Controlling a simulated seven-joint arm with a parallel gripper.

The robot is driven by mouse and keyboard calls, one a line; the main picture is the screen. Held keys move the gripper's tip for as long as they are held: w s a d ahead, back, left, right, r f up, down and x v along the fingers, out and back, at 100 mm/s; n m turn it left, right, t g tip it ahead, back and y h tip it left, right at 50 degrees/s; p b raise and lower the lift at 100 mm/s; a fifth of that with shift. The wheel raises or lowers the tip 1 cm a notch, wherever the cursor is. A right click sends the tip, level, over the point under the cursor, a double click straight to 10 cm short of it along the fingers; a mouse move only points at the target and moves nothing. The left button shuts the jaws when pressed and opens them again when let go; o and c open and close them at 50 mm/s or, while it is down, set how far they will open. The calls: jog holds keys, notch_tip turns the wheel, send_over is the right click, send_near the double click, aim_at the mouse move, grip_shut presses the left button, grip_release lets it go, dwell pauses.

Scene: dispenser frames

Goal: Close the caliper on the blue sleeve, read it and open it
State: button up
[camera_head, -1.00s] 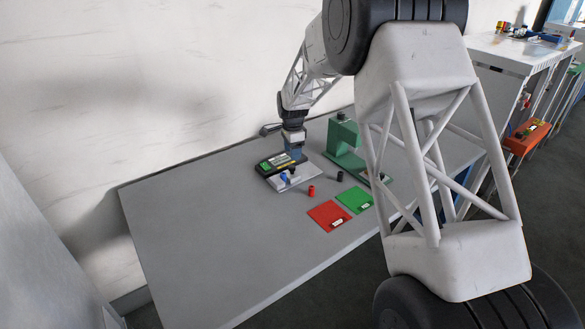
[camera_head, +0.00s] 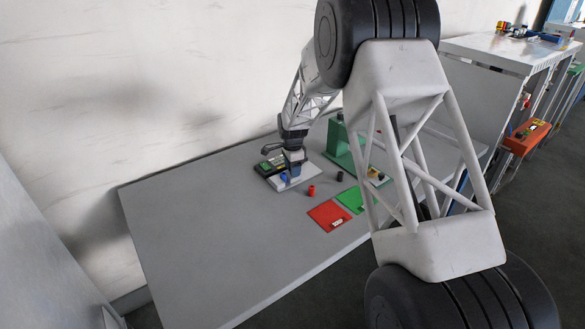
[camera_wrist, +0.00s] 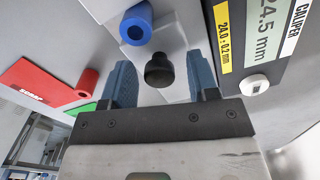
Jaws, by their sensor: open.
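The caliper (camera_wrist: 265,45) stands at the back of the table, with its dark body and green display (camera_head: 266,166) on a pale base plate (camera_head: 300,181). In the wrist view its display shows "24.5 mm" beside a yellow label that seems to give 24.0 and 0.2 mm. The blue sleeve (camera_wrist: 137,24) is on the pale plate; it also shows in the head view (camera_head: 284,177). My gripper (camera_wrist: 157,62) is open, its blue fingers on either side of a black knob (camera_wrist: 158,72) and apart from it. The caliper's jaws are not clear.
A red sleeve (camera_head: 311,190) and a black sleeve (camera_head: 340,176) stand on the table. Red (camera_head: 328,214) and green (camera_head: 352,200) mats lie near the front edge. A green stand (camera_head: 338,142) is right of the caliper. The table's left half is clear.

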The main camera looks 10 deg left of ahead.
grip_shut()
dwell(0.3)
dwell(0.4)
grip_release()
jog(key=shift+r, duration=0.1)
jog(key=shift+r, duration=3.85)
